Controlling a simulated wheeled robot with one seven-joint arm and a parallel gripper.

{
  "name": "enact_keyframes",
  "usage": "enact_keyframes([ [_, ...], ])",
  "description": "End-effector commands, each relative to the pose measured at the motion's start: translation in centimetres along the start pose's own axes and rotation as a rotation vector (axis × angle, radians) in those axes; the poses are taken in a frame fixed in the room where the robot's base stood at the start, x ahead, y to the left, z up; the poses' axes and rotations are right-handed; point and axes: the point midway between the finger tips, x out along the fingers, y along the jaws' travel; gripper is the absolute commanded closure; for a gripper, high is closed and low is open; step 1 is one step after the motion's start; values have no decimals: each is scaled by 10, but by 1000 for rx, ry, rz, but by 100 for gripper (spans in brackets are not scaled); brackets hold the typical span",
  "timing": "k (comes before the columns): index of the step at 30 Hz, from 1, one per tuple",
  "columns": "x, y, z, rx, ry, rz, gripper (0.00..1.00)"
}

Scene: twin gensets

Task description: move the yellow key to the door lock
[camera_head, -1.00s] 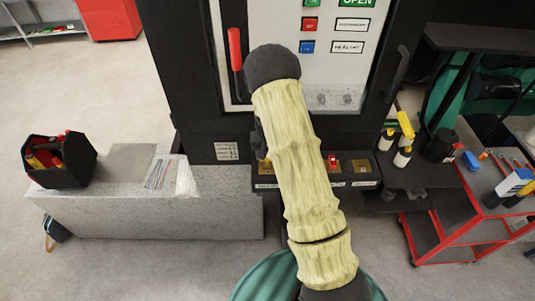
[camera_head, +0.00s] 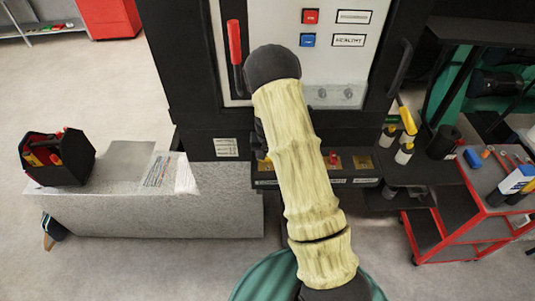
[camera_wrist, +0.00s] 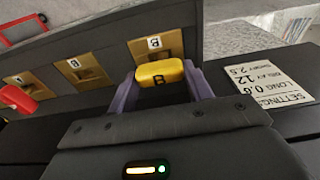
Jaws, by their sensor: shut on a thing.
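The yellow key (camera_wrist: 161,72), marked with a dark letter that looks like B, sits between the purple fingers of my gripper (camera_wrist: 159,82) in the wrist view. The gripper is shut on it. Just beyond the key is a brass plate (camera_wrist: 148,46) with a small label on a dark strip; I cannot tell whether the key touches it. In the head view my arm hides the gripper and key. The strip's brass plates (camera_head: 361,163) show at the cabinet's foot. I cannot tell which plate, if any, is the door lock.
A red key (camera_wrist: 17,99) stands at another plate on the strip. A dark cabinet (camera_head: 185,90) with a red handle (camera_head: 235,45) stands ahead. A grey block (camera_head: 150,215) bearing a black toolbox (camera_head: 75,165) is left; a red cart (camera_head: 440,235) is right.

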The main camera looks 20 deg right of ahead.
Motion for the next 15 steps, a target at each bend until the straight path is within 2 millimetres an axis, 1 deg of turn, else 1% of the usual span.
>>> enact_keyframes([
  [7, 7, 0, 0, 0, 0, 0, 80],
  [15, 7, 0, 1, 0, 0, 0, 80],
])
